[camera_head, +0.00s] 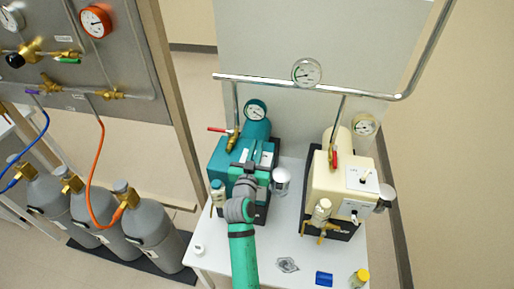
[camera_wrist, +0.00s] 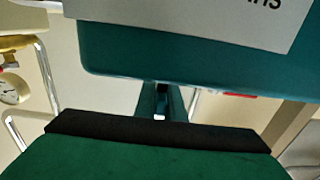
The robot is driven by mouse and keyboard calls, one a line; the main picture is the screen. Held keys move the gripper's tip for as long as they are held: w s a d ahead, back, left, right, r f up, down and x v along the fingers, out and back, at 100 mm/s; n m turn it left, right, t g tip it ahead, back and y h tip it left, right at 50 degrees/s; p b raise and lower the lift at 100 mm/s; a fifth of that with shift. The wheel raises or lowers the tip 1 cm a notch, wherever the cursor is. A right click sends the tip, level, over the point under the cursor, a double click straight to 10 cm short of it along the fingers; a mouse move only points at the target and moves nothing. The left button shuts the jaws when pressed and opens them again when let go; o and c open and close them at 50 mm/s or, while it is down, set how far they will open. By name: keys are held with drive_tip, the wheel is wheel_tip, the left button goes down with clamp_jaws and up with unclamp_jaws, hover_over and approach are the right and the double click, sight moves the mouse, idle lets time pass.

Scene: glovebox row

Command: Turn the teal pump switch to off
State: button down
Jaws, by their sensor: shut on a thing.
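The teal pump (camera_head: 220,158) stands on the left of the white table, with white plates on its top. My gripper (camera_head: 250,166) is at the pump's top front and touches or nearly touches it. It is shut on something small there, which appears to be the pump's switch. The switch is hidden behind my gripper in the head view, so its position cannot be read. In the wrist view, the teal pump body (camera_wrist: 200,60) fills the upper part, close up, with a white label upside down.
A cream pump (camera_head: 330,180) stands to the right on the white table (camera_head: 245,262). A pipe (camera_head: 270,82) with a gauge runs above both pumps. A blue block (camera_head: 324,278) and a yellow-capped bottle (camera_head: 360,277) are at the table's front. Grey cylinders (camera_head: 155,240) stand at left.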

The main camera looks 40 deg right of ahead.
drive_tip(key=shift+t, duration=0.3)
drive_tip(key=shift+w+a+n+t+y, duration=0.2)
drive_tip(key=shift+n+t+y, duration=0.4)
drive_tip(key=shift+n+y, duration=0.25)
drive_tip(key=shift+w+a+n+t+y, duration=0.1)
drive_tip(key=shift+a+n+t+y, duration=0.05)
drive_tip(key=shift+n+t+y, duration=0.65)
drive_tip(key=shift+w+a+n+t+y, duration=0.15)
drive_tip(key=shift+n+t+y, duration=0.15)
drive_tip(key=shift+y, duration=0.3)
drive_tip(key=shift+a+n+t+y, duration=0.15)
drive_tip(key=shift+n+y, duration=0.25)
drive_tip(key=shift+y, duration=0.25)
drive_tip(key=shift+w+a+n+t+y, duration=0.15)
drive_tip(key=shift+n+t+y, duration=0.15)
drive_tip(key=shift+y, duration=0.3)
drive_tip(key=shift+a+n+y, duration=0.1)
drive_tip(key=shift+n+y, duration=0.15)
drive_tip(key=shift+y, duration=0.05)
drive_tip(key=c, duration=1.8)
unclamp_jaws()
drive_tip(key=shift+c, duration=0.2)
drive_tip(key=shift+s, duration=0.15)
drive_tip(key=v, duration=1)
drive_tip(key=shift+s, duration=0.3)
